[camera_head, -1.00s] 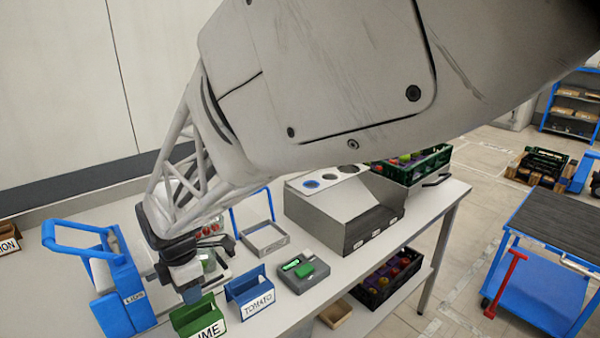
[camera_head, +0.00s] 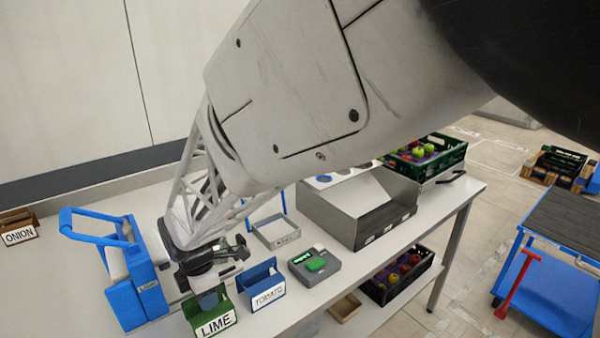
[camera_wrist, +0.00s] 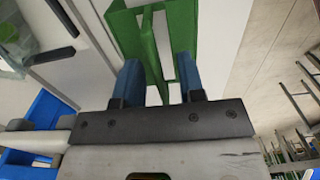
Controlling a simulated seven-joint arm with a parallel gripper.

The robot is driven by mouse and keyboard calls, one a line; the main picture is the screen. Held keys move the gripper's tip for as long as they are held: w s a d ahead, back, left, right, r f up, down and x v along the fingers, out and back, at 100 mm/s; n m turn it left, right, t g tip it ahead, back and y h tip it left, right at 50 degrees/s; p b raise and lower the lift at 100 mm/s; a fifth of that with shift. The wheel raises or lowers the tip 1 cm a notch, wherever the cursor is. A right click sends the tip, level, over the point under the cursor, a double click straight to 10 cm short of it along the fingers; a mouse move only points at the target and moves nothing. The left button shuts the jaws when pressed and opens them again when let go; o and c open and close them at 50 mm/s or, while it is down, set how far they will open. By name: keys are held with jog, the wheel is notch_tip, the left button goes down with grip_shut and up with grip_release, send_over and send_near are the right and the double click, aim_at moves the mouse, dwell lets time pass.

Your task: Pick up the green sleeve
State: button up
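The green sleeve (camera_head: 213,316) is an open-topped holder with a LIME label. It stands on the front edge of the white table, left of the blue TOMATO sleeve (camera_head: 262,290). My gripper (camera_head: 205,268) is just above and behind it in the head view. In the wrist view, my gripper (camera_wrist: 160,78) has two blue fingertips spread apart. The green sleeve also shows there (camera_wrist: 183,30), ahead of the fingertips, with part of it between them. I cannot tell whether the fingers touch it.
A blue handled dispenser (camera_head: 138,290) stands close on the left. To the right are a grey box with a green top piece (camera_head: 315,265), an empty grey tray (camera_head: 277,232) and a metal housing (camera_head: 370,205). A crate of produce (camera_head: 430,152) is farther back.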

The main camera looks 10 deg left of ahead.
grip_shut()
jog(key=shift+r, duration=0.2)
dwell(0.4)
jog(key=shift+r, duration=0.5)
jog(key=s+d+r, duration=0.3)
jog(key=s+d, duration=0.8)
jog(key=shift+d+r, duration=0.3)
jog(key=shift+w, duration=0.1)
dwell(0.4)
